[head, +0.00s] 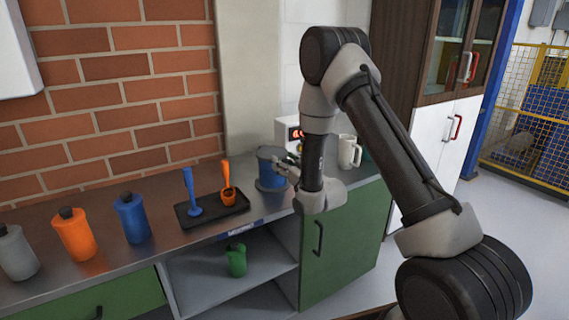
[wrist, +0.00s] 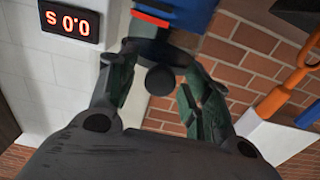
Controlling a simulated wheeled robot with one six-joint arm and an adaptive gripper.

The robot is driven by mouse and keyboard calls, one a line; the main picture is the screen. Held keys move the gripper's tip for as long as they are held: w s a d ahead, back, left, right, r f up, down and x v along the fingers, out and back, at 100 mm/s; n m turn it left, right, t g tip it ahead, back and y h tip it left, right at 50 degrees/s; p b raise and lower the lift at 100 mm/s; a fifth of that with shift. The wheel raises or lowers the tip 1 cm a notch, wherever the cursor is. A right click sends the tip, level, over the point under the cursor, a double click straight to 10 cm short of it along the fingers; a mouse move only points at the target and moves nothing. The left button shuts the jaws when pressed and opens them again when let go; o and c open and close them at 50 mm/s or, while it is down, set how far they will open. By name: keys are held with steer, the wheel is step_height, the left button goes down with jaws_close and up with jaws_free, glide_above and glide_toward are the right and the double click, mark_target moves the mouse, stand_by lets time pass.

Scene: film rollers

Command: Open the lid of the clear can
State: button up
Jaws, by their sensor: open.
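The can (head: 267,178) stands on the metal counter near its right part, with blue showing in its body and a dark lid on top. In the wrist view the blue of the can (wrist: 190,12) is at the top edge, with the dark lid (wrist: 155,48) and its round knob (wrist: 160,80) below it. My gripper (head: 284,166) is at the right side of the can in the head view. In the wrist view my gripper (wrist: 160,64) is open, one finger on each side of the knob. I cannot tell whether either finger touches it.
A dark tray (head: 222,214) with a blue and an orange tool stands left of the can. Grey (head: 15,253), orange (head: 74,235) and blue (head: 132,218) bottles stand further left. A white mug (head: 349,152) and a display box (head: 289,131) are close behind my gripper.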

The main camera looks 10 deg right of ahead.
steer(key=shift+w+a, duration=0.1)
steer(key=shift+w, duration=0.2)
steer(key=shift+c, duration=0.2)
jaws_close()
